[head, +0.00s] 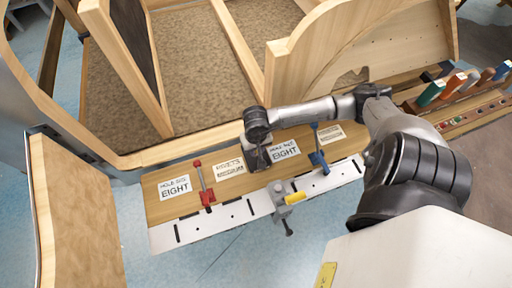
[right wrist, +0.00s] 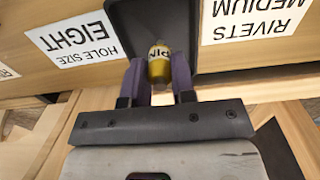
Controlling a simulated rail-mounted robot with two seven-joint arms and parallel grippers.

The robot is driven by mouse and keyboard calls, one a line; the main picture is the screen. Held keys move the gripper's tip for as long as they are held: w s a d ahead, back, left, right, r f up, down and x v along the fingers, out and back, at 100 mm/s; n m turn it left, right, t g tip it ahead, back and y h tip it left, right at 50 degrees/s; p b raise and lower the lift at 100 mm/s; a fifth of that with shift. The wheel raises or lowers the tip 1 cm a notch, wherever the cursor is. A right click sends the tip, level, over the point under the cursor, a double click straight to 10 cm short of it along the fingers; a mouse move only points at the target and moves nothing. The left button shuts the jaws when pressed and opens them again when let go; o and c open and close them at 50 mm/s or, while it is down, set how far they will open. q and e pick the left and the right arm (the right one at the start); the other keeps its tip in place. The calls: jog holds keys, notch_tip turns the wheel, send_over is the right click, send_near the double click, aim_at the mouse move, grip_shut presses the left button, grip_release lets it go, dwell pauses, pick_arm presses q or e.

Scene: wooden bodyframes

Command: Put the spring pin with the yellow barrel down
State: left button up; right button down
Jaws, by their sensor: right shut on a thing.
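The spring pin with the yellow barrel (right wrist: 159,64) sits between the two purple fingers of my right gripper (right wrist: 160,80) in the right wrist view, with part of a dark printed label facing the camera. The gripper is shut on it. Its far end shows over a dark tray (right wrist: 205,25); I cannot tell whether it touches the tray. In the head view my right gripper (head: 257,160) is at the wooden bench, between two labels, and the pin cannot be made out there. My left gripper is in neither view.
The bench carries a rivets label (head: 229,168), a hole size eight label (head: 284,150), a red clamp (head: 204,190), a blue clamp (head: 318,155) and a grey tool with a yellow handle (head: 295,198). Wooden frames (head: 290,60) stand behind. Colored-handled tools (head: 432,93) are at the right.

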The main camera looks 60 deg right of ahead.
jog(key=shift+f, duration=0.15)
jog(key=c, duration=0.9)
grip_release()
jog(key=shift+c, duration=0.2)
jog(key=shift+r, duration=0.25)
notch_tip(320, 180, up, 12)
jog(key=p, duration=0.1)
